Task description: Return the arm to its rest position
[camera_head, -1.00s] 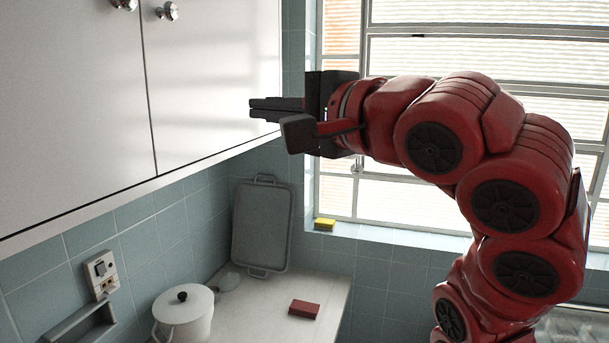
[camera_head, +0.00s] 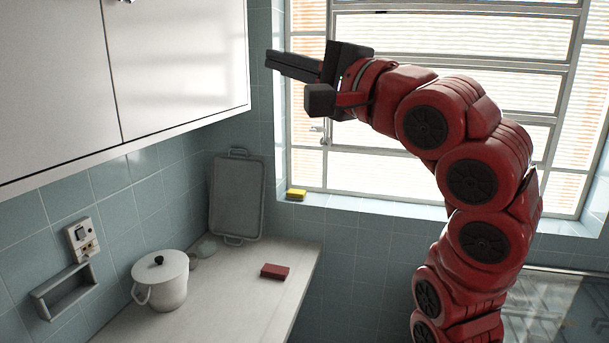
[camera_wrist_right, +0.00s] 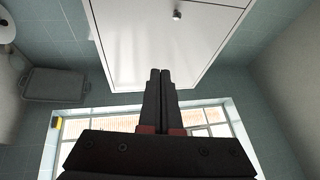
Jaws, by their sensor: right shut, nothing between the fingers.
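My right arm (camera_head: 470,180) is red with black discs and rises from the lower right of the head view, bending left at the top. Its black gripper (camera_head: 270,60) is shut and empty, raised in front of the window, with the fingers pointing left and slightly up. The fingertips are near the right edge of the white wall cabinet in the picture. In the right wrist view the two fingers (camera_wrist_right: 160,72) lie together with nothing between them, and the cabinet (camera_wrist_right: 165,40) shows beyond them. My left gripper is not in view.
The white cabinet (camera_head: 180,70) hangs at upper left. Below, the counter (camera_head: 235,300) bears a white lidded pot (camera_head: 168,285), a red block (camera_head: 274,271) and a leaning grey tray (camera_head: 238,195). A yellow sponge (camera_head: 296,194) lies on the windowsill. Open air surrounds the gripper's underside.

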